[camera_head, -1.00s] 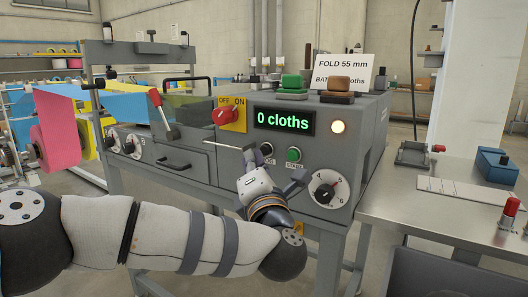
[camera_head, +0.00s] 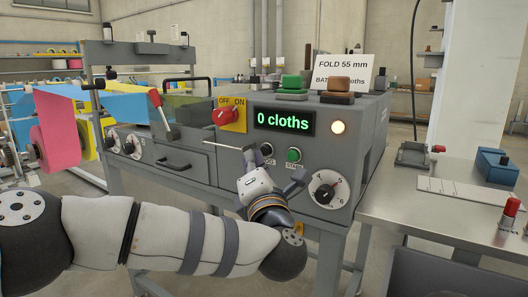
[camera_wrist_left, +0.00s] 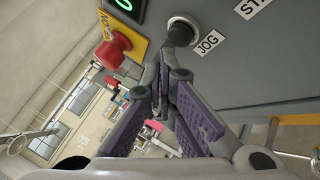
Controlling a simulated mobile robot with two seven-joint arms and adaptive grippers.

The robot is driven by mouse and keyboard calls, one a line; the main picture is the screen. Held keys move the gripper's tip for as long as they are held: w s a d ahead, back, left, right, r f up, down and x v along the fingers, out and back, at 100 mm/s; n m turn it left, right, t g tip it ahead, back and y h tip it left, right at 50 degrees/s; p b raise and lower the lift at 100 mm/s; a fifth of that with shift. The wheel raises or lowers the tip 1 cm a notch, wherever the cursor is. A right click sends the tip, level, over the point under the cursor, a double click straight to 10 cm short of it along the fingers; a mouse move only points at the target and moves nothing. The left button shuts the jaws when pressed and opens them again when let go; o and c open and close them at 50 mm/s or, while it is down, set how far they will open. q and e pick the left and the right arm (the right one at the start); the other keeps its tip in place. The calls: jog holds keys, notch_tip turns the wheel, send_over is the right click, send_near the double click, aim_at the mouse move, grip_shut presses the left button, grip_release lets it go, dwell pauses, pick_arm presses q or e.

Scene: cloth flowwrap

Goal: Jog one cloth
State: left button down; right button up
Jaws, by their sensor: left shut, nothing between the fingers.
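The black JOG button (camera_head: 267,149) sits on the grey machine's front panel, left of the green START button (camera_head: 294,155). In the left wrist view the JOG button (camera_wrist_left: 183,29) is just beyond my fingertips, with its JOG label beside it. My left gripper (camera_head: 256,156) is shut and empty, its tips close to the button; I cannot tell whether they touch it. The left gripper (camera_wrist_left: 160,92) also shows in the wrist view. The display (camera_head: 284,122) reads "0 cloths". The red switch (camera_head: 226,116) sits on a yellow OFF/ON plate. My right gripper is not in view.
A dial (camera_head: 328,189) is at the panel's lower right. A red-knobbed lever (camera_head: 157,99) stands at the left. A sign (camera_head: 343,71) reads "FOLD 55 mm". A steel table (camera_head: 440,212) with tools stands at the right. Pink, blue and yellow webs run at the left.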

pick_arm(q)
jog(key=shift+w+d, duration=0.2)
jog(key=shift+w, duration=0.1)
